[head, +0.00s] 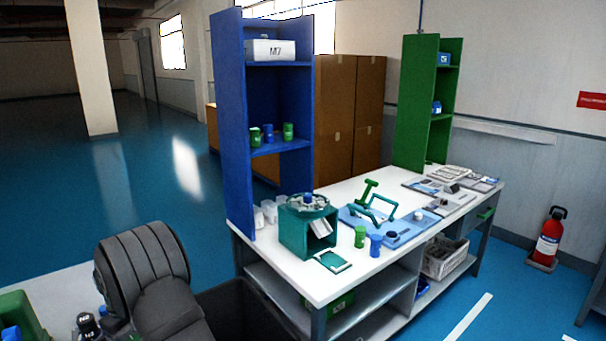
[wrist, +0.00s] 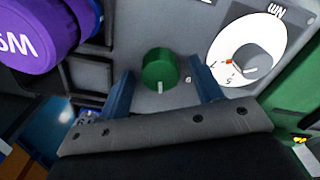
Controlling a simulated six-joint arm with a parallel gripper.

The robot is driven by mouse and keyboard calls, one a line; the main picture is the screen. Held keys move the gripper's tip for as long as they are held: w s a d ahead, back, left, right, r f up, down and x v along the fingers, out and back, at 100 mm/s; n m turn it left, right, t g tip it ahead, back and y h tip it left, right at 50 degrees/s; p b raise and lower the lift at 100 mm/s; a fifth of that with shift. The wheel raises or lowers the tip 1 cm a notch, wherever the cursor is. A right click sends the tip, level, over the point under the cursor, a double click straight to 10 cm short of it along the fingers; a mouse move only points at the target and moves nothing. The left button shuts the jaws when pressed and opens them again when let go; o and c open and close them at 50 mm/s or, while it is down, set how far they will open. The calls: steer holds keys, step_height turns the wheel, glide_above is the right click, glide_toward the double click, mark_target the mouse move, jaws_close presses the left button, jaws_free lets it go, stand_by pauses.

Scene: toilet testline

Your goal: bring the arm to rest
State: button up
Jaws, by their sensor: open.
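My gripper (wrist: 160,82) shows in the wrist view with its two blue fingers spread apart. A green round knob (wrist: 160,68) on a grey panel (wrist: 115,60) appears between the fingers. I see nothing held, and I cannot tell how far the fingertips are from the knob. My gripper cannot be made out in the head view.
A purple knob (wrist: 35,30) and a white dial (wrist: 222,50) flank the fingers in the wrist view. In the head view, a white workbench (head: 385,262) carries a teal box (head: 293,232), blue shelf (head: 232,130) and green shelf (head: 412,110). Blue floor (head: 60,170) is clear behind.

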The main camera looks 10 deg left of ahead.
steer(key=n, duration=0.3)
steer(key=shift+r, duration=0.7)
steer(key=shift+n, duration=0.3)
steer(key=shift+s+r, duration=0.15)
steer(key=shift+r, duration=0.15)
steer(key=s+d+r+n+t+y, duration=0.1)
steer(key=s+r+n+t, duration=0.15)
steer(key=r+n, duration=0.65)
steer(key=s+d+r+n+t+y, duration=0.15)
steer(key=s+r+n, duration=0.3)
steer(key=n, duration=0.85)
steer(key=shift+h, duration=0.45)
steer(key=x, duration=1.1)
steer(key=w+x, duration=0.1)
steer(key=x, duration=0.4)
steer(key=shift+w+f, duration=0.1)
steer(key=shift+f, duration=0.05)
